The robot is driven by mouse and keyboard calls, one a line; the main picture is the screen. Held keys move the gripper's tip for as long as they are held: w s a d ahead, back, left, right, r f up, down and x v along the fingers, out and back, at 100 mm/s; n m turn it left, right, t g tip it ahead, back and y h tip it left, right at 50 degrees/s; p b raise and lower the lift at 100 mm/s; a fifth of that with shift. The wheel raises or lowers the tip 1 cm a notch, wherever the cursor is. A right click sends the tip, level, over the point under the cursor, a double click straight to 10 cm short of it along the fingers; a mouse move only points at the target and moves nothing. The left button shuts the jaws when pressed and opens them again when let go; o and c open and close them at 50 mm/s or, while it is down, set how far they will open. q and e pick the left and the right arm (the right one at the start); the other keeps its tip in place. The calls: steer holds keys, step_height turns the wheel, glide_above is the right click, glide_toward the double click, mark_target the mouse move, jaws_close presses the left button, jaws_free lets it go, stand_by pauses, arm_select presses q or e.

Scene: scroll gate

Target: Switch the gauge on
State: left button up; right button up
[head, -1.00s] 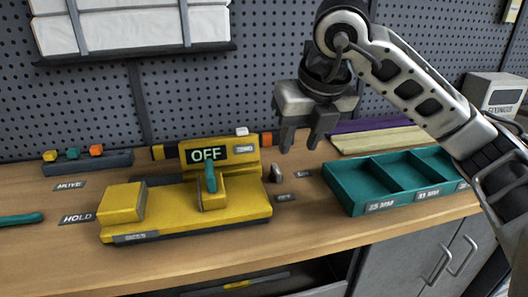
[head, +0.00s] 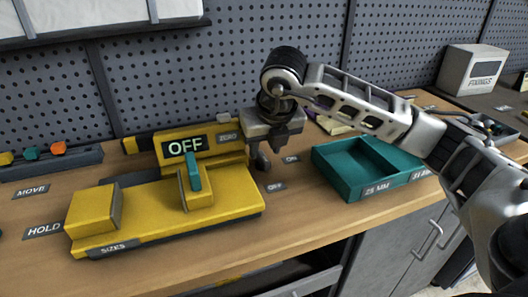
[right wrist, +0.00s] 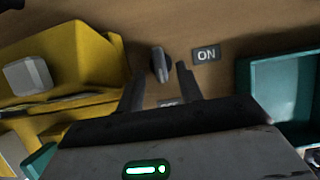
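The yellow gauge (head: 150,212) stands on the bench, and its dark display (head: 184,147) reads OFF. A small grey switch lever (head: 262,162) stands on the bench just right of the gauge, beside an ON label (head: 291,159). My right gripper (head: 270,145) is over the lever with its fingers pointing down. In the right wrist view the lever (right wrist: 159,65) shows between the two parted fingertips (right wrist: 160,72), with a gap visible on each side. The ON label (right wrist: 206,54) lies to its right. My left gripper is not in view.
A teal tray (head: 345,185) with compartments is close on the right of the gripper. The gauge body (right wrist: 70,60) is close on its left. A pegboard wall (head: 190,85) rises behind. A rack with coloured pieces (head: 50,163) sits at the left.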

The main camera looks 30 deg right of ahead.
mark_target(263, 160)
steer(key=shift+x, duration=1.35)
jaws_close()
